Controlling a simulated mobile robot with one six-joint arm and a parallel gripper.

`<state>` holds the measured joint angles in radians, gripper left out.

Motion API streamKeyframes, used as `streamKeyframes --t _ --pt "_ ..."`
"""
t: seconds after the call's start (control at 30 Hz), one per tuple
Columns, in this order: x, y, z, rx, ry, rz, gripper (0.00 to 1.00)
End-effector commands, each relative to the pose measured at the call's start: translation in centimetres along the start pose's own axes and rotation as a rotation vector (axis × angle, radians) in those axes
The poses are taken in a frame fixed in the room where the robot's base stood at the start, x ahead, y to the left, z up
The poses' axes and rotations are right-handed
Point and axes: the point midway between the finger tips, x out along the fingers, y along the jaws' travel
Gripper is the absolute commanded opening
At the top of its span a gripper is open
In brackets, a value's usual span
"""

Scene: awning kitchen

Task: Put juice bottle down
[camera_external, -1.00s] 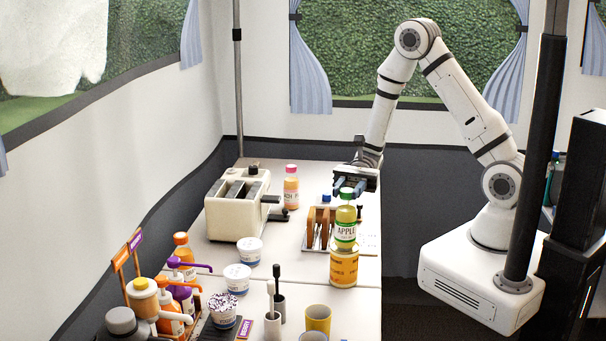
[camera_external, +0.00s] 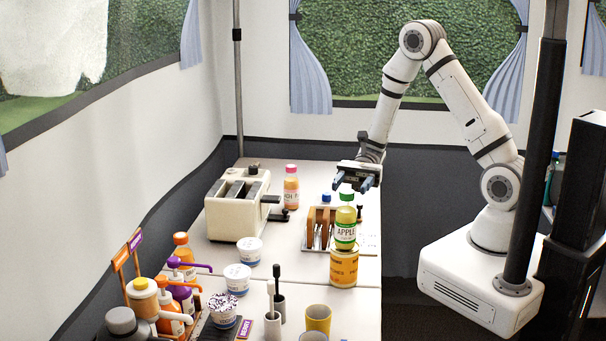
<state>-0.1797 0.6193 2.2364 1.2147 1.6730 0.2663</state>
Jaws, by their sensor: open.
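The juice bottle (camera_external: 345,229) has a green cap and an apple label. It stands upright on top of a yellow-orange can (camera_external: 343,267) near the right edge of the counter. My gripper (camera_external: 357,184) is open and empty. In the picture it sits just above and behind the bottle's cap, apart from it. A second bottle (camera_external: 291,188) with a pink cap and orange juice stands upright further back, beside the toaster.
A cream toaster (camera_external: 236,206) stands at the back left. White tubs (camera_external: 249,250), a yellow cup (camera_external: 318,318) and pump bottles (camera_external: 182,297) crowd the front. Bare counter (camera_external: 296,262) shows left of the can.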

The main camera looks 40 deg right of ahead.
Motion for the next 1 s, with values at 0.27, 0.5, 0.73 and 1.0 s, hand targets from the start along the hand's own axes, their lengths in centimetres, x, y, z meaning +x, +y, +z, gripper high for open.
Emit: streamKeyframes --t 0.27,0.5,0.73,1.0 --pt "-6.1 -0.1 -0.2 -0.002 0.001 -0.004 0.54" --pt "-8.5 0.0 -0.1 0.000 0.000 -0.001 0.54" --pt "-8.7 0.2 0.2 -0.008 0.014 0.006 0.54" --pt "-8.4 4.7 2.1 -0.178 0.331 0.136 0.54"
